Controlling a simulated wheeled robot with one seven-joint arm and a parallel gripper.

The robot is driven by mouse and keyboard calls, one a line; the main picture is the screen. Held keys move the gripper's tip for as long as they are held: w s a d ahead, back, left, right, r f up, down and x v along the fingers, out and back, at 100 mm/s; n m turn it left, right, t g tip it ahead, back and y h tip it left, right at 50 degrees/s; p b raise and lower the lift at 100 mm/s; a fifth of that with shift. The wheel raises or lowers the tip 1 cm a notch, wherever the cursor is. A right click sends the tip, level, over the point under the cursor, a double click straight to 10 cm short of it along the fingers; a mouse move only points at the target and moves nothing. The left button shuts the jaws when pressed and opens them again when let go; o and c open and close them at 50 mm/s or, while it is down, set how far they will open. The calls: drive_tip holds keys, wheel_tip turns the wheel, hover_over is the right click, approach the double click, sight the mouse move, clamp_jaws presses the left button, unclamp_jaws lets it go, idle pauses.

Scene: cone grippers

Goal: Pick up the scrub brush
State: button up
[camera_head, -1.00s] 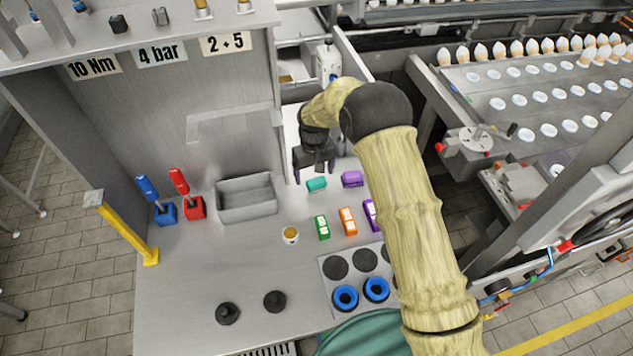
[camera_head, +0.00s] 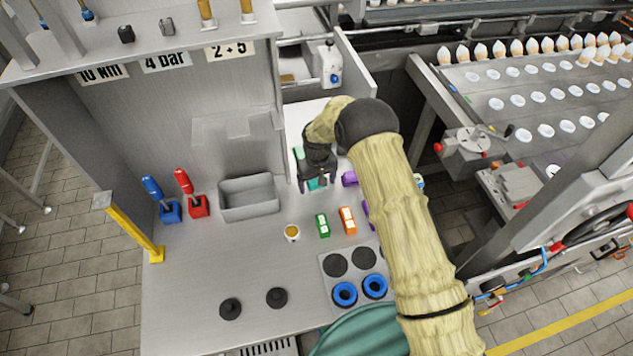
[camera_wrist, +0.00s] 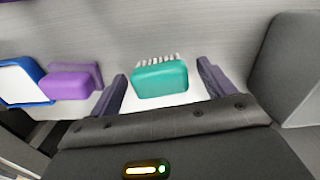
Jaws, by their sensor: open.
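The scrub brush is a small teal block with a row of white bristles along its far side, lying on the steel worktop in the wrist view (camera_wrist: 160,80). In the head view the teal brush (camera_head: 318,184) shows partly, under my gripper (camera_head: 314,181). My gripper is open, with one dark purple finger on each side of the brush in the wrist view (camera_wrist: 161,84). The right finger looks clear of it; the left finger is closer. Whether the fingers are low enough to straddle it fully, I cannot tell.
A purple block (camera_wrist: 72,83) lies just left of the brush in the wrist view, with a blue-rimmed white item (camera_wrist: 20,82) beyond it. In the head view, green (camera_head: 322,225) and orange (camera_head: 347,220) blocks lie nearer. A grey metal bin (camera_head: 249,198) stands left.

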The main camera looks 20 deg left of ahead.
idle(0.4)
drive_tip(key=c, duration=1.1)
drive_tip(key=shift+r, duration=0.1)
wheel_tip(320, 180, up, 10)
drive_tip(key=b, duration=0.3)
drive_tip(key=shift+b, duration=0.3)
